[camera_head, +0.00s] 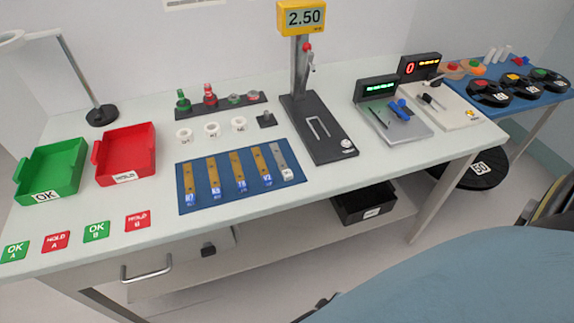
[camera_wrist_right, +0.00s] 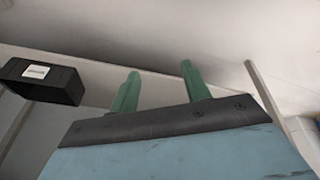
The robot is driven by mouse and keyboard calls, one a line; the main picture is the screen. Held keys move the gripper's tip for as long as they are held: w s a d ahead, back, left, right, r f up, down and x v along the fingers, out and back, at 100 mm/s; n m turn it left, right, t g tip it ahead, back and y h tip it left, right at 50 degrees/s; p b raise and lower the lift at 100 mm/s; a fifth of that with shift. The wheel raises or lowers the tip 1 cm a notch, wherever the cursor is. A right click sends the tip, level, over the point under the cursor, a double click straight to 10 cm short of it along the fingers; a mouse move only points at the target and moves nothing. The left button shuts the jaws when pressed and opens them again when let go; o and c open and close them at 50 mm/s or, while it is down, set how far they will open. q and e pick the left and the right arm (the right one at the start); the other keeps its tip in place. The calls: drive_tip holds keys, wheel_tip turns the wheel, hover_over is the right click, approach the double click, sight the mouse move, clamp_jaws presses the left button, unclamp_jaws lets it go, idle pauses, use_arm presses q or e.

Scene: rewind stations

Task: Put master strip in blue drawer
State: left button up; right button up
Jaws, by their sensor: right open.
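Several narrow strips lie side by side on a flat blue mat or tray (camera_head: 240,199) in the middle of the table. Most are brass-coloured with blue labels, and one grey strip (camera_head: 279,157) with a white label lies at the right end. I cannot tell for sure which is the master strip. No drawer that is plainly blue shows; a pull handle (camera_head: 147,271) sits under the table's front edge at left. My right gripper (camera_wrist_right: 158,78) has green fingers, spread apart with nothing between them, below the table level. My left gripper is not in view.
Green bin (camera_head: 48,174) and red bin (camera_head: 126,153) stand at left, with a lamp (camera_head: 102,113) behind. A stand with a yellow 2.50 display (camera_head: 301,17) rises behind the mat. A black bin (camera_head: 363,205) sits on the lower shelf and shows in the wrist view (camera_wrist_right: 42,86).

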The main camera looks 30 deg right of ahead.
drive_tip(key=w+a+r+n+t, duration=0.1)
drive_tip(key=w+r+t, duration=0.5)
drive_tip(key=r, duration=1)
drive_tip(key=w+a+r+t, duration=0.1)
drive_tip(key=w+r+t, duration=0.1)
drive_tip(key=w+r, duration=1.1)
drive_tip(key=w+r+n+t, duration=0.1)
drive_tip(key=w+r+t, duration=0.4)
drive_tip(key=r, duration=1.3)
drive_tip(key=w+a+r+n+t+y, duration=0.35)
drive_tip(key=a+r+n+y, duration=0.2)
drive_tip(key=r, duration=0.45)
drive_tip(key=s+a+r+n+g+y, duration=0.1)
drive_tip(key=a+r+n+g+y, duration=0.1)
drive_tip(key=a+n+g+y, duration=1.1)
drive_tip(key=n+g+h, duration=0.7)
drive_tip(key=n+h, duration=0.3)
drive_tip(key=h, duration=0.9)
hover_over(286, 169)
drive_tip(key=shift+m+y, duration=0.25)
drive_tip(key=f, duration=2.1)
drive_tip(key=shift+s+a, duration=0.25)
drive_tip(key=shift+a, duration=0.1)
drive_tip(key=f, duration=0.5)
drive_tip(key=shift+w+d+f, duration=0.2)
drive_tip(key=shift+d+f, duration=0.05)
drive_tip(key=shift+d, duration=0.1)
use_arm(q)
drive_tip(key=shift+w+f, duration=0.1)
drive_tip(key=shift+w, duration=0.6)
